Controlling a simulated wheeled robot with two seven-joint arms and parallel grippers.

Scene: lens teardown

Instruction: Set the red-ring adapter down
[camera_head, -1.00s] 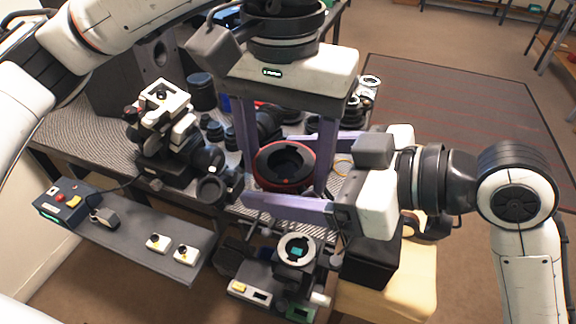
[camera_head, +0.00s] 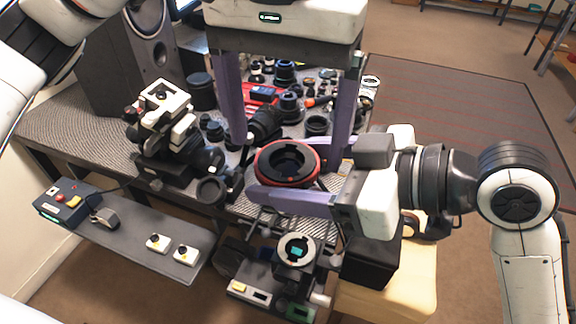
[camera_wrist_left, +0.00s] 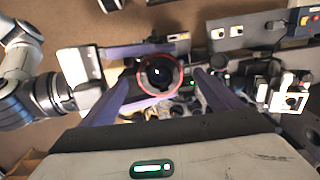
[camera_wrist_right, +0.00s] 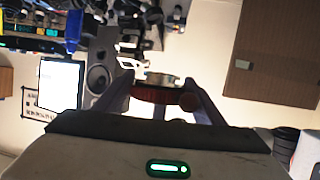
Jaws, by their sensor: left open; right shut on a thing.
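The red-ring adapter (camera_head: 288,182) is a dark round part with an open centre and a red band, held above the front of the bench. My right gripper (camera_head: 300,172) is shut on it from the right, one finger in front and the other partly hidden behind. The right wrist view shows the adapter (camera_wrist_right: 165,95) clamped between the fingers. My left gripper (camera_head: 288,140) points down from above, open and empty, its fingers wide apart. In the left wrist view the adapter's red rim (camera_wrist_left: 160,90) shows between and beyond the open left fingers.
The bench (camera_head: 70,125) carries several dark lens parts, a red tray (camera_head: 262,93) and a black-and-white device (camera_head: 165,120). A grey shelf (camera_head: 135,235) with a control box (camera_head: 65,203) is at the front left. A fixture (camera_head: 297,250) with a round top stands below the adapter.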

